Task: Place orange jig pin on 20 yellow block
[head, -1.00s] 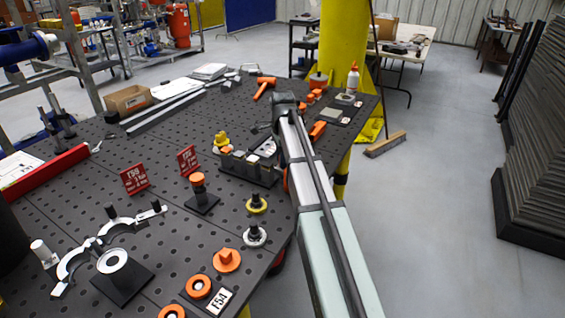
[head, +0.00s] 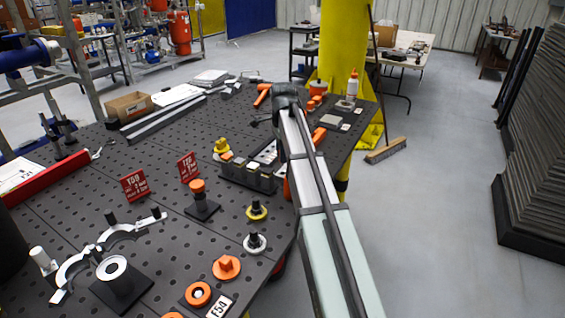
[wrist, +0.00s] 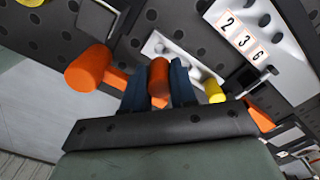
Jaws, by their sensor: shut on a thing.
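In the wrist view my gripper (wrist: 158,88) has its two dark blue fingers closed on an orange cylinder, the orange jig pin (wrist: 158,70). The pin stands between the fingers, over a pale plate with round holes or studs; I cannot tell whether it touches anything. A small yellow cylinder (wrist: 214,92) is just right of the fingers. No block marked 20 can be read. In the head view my arm's links hide the gripper. A yellow knobbed piece (head: 221,148) stands at the rear end of a dark rack of small blocks (head: 250,182).
An orange mallet-like head (wrist: 88,68) lies close left of the fingers. A plate labelled 2 3 6 (wrist: 240,38) is at the upper right. On the perforated table, red signs (head: 135,186), an orange-topped post (head: 198,187) and knobs stand left of my arm. The right table edge is near the arm.

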